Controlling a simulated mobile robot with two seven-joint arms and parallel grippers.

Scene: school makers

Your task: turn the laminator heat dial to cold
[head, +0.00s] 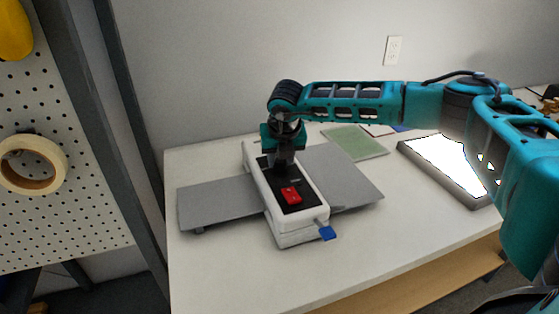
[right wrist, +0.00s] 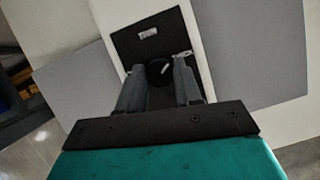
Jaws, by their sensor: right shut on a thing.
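The laminator (head: 262,187) is a white box with a black top panel and grey trays on both sides, standing on the white table. A red switch (head: 291,195) sits on its panel and a blue-tipped lever (head: 327,232) sticks out at its near end. My right gripper (head: 283,172) points down onto the black panel, hiding the dial in the head view. In the right wrist view the round black dial (right wrist: 159,70) lies between the two fingers of my right gripper (right wrist: 160,75), which is shut on it. The dial's marking is too small to read. My left gripper is out of view.
A bright light pad (head: 445,163) and a green mat (head: 355,142) lie on the table (head: 240,283) to the right. A pegboard (head: 65,205) with a tape roll (head: 33,164) stands at the left. The table front is clear.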

